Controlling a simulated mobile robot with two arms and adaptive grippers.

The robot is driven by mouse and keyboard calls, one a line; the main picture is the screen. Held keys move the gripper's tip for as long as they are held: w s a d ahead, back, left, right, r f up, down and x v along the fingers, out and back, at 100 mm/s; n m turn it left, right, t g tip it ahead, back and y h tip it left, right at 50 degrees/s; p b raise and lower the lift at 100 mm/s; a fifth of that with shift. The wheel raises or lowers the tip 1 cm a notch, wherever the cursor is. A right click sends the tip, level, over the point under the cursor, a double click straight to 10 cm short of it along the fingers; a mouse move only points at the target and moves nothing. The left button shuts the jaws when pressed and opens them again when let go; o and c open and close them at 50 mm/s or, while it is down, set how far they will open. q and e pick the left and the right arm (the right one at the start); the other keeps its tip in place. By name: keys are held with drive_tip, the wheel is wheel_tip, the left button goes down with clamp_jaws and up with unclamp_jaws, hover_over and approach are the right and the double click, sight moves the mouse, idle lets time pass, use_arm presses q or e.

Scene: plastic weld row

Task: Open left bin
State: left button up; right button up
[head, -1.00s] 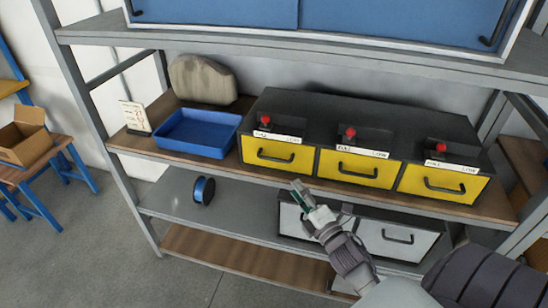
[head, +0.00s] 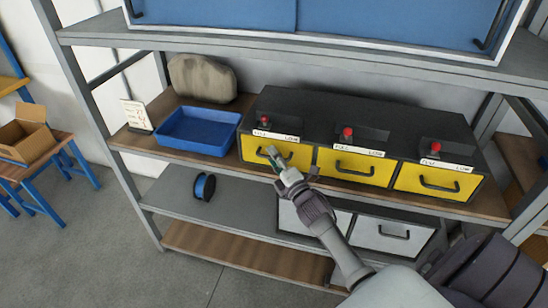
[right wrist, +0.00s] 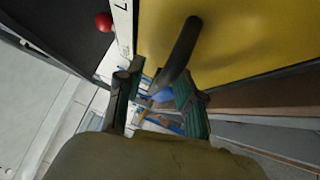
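The left bin (head: 299,158) is the leftmost of the yellow-fronted drawers on the shelf, and its front looks shut, flush with the others. Its black bar handle (head: 264,153) is partly hidden by my right gripper (head: 277,160). In the right wrist view, the yellow front (right wrist: 245,40) fills the upper right. The dark handle (right wrist: 183,50) reaches down between the two green-padded fingers of my right gripper (right wrist: 155,92). The fingers are apart, and I see no clear grip on the handle. My left gripper is not in view.
Two more yellow bins (head: 354,167) stand to the right, with red knobs on top. A blue tray (head: 195,132) sits to the left. Grey-fronted drawers (head: 392,235) and a blue spool (head: 204,187) are on the shelf below.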

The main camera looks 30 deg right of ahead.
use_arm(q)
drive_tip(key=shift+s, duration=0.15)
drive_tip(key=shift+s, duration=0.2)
use_arm(e)
clamp_jaws()
drive_tip(key=shift+s+a, duration=0.1)
